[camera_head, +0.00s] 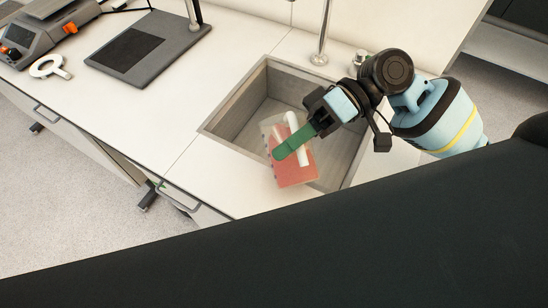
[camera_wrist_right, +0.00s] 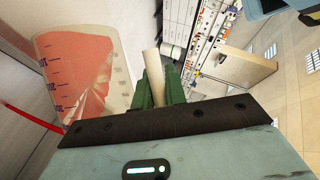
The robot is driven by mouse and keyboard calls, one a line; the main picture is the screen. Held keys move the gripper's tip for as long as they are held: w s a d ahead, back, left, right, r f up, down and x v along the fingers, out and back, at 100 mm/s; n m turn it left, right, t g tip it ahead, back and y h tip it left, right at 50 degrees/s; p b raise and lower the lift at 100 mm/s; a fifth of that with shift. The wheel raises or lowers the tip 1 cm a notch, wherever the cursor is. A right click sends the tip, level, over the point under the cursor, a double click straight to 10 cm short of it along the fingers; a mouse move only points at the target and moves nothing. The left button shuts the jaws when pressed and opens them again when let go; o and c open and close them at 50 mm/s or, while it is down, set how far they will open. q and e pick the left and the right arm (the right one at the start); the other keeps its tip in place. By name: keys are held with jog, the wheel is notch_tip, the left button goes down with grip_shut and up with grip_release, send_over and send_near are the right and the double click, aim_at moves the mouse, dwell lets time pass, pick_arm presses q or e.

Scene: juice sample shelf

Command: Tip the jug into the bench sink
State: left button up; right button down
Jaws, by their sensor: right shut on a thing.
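The jug (camera_head: 297,174) is clear plastic with red liquid inside and a pale handle (camera_head: 297,139). It is held over the front part of the grey bench sink (camera_head: 228,124), covering part of the sink's front edge. My right gripper (camera_head: 294,142), with green fingers, is shut on the handle. In the right wrist view the jug (camera_wrist_right: 85,75) fills the left side, with dark scale marks and red liquid showing through its wall. The handle (camera_wrist_right: 153,75) stands between the green fingers (camera_wrist_right: 160,88). I cannot tell how far the jug is tilted. My left gripper is not in view.
A tap (camera_head: 323,35) rises behind the sink. A dark grey flat plate with a stand (camera_head: 150,47) is on the white bench (camera_head: 150,110) to the left, with a grey device (camera_head: 45,30) farther left. The bench between the sink and plate is clear.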

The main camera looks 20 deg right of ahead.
aim_at(279, 124)
jog(key=shift+w+m+g+p, duration=0.3)
jog(key=shift+w+m+g, duration=0.15)
jog(key=shift+w, duration=0.2)
dwell(1.1)
jog(key=shift+w+m, duration=0.25)
jog(key=shift+w, duration=0.2)
jog(key=shift+w, duration=0.3)
jog(key=shift+w+m+g, duration=0.25)
jog(key=shift+w+m, duration=0.05)
jog(key=shift+w, duration=0.3)
dwell(0.3)
jog(key=shift+w, duration=0.25)
jog(key=shift+w+f+m+g+y, duration=0.2)
jog(key=shift+w+m+g+y, duration=0.15)
jog(key=shift+w+m, duration=0.2)
dwell(0.4)
jog(key=shift+s, duration=0.1)
jog(key=s, duration=0.1)
jog(key=s+n+t, duration=0.1)
jog(key=s+n, duration=0.1)
jog(key=shift+s+r, duration=0.25)
jog(key=shift+s, duration=0.15)
